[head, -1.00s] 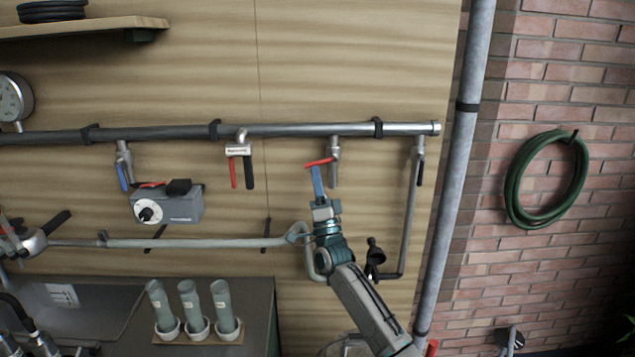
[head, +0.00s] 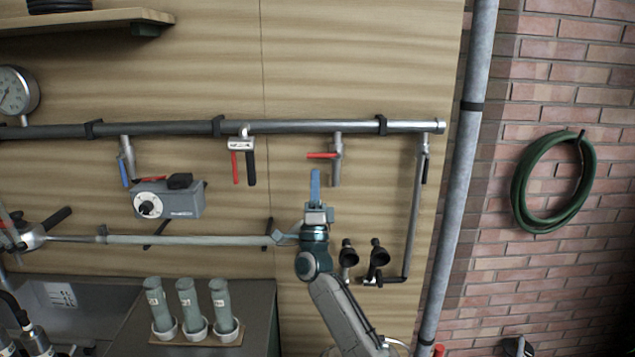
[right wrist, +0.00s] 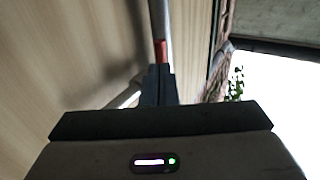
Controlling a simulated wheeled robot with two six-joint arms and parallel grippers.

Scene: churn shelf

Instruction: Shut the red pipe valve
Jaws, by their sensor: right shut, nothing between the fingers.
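The valve with a red lever (head: 322,155) sits on a short vertical pipe stub (head: 335,174) under the long wall pipe. Its lever points left, level and across the stub. My right gripper (head: 315,173) is shut and empty, with its blue-looking fingers pointing up just below the lever. A small gap shows between them in the head view. In the right wrist view, the dark fingers (right wrist: 158,85) are together, with a bit of the red lever (right wrist: 160,50) just beyond their tips. My left gripper is not in view.
Black funnel-like parts (head: 377,255) are right of my right arm. Several tubes (head: 187,300) stand below left.

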